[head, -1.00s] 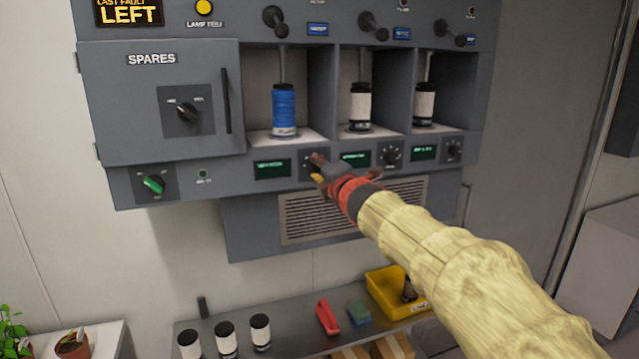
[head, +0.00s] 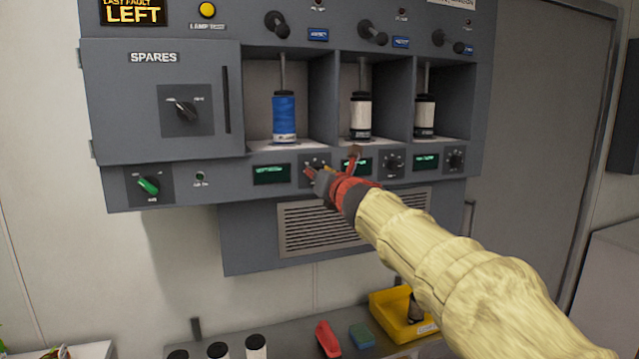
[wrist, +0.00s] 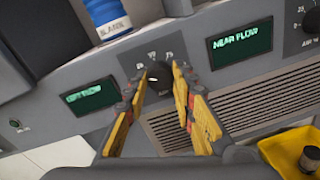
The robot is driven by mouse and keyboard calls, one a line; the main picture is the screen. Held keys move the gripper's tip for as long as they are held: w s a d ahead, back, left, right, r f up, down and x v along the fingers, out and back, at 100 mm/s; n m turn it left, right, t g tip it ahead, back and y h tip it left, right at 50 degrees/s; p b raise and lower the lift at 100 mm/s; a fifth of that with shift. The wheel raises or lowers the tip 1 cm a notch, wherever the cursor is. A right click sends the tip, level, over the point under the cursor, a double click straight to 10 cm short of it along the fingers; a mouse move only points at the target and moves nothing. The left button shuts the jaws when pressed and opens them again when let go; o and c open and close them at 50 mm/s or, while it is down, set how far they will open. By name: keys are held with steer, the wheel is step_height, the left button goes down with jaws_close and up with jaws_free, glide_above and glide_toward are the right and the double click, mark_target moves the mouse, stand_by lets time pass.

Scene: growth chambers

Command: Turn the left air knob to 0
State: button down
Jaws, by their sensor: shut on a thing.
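The left air knob (wrist: 157,77) is a dark round dial with a printed scale around it, on the lower panel below the blue canister. My gripper (wrist: 160,85) has its two yellow fingers on either side of this knob, shut on it. In the head view my gripper (head: 326,178) reaches the panel and hides most of the knob. A small green-lit display (head: 271,174) is left of the knob; its wording is hard to read. The blue canister (head: 284,115) stands in the bay above.
Two more dials, the middle one (head: 393,164) and the right one (head: 454,160), sit along the same panel. A vent grille (head: 300,228) is below. A yellow bin (head: 385,300) and several canisters stand on the shelf underneath. A green-handled switch (head: 148,186) is at far left.

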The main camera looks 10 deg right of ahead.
steer(key=n+b, duration=0.1)
steer(key=n, duration=0.2)
steer(key=n+b, duration=0.1)
steer(key=n, duration=0.1)
steer(key=shift+f+n+b, duration=0.3)
steer(key=shift+b, duration=0.05)
stand_by(0.4)
steer(key=c, duration=1.7)
jaws_free()
steer(key=shift+o, duration=1.1)
steer(key=shift+r, duration=0.15)
steer(key=shift+s, duration=0.1)
steer(key=s, duration=1.1)
steer(key=shift+s+d, duration=0.35)
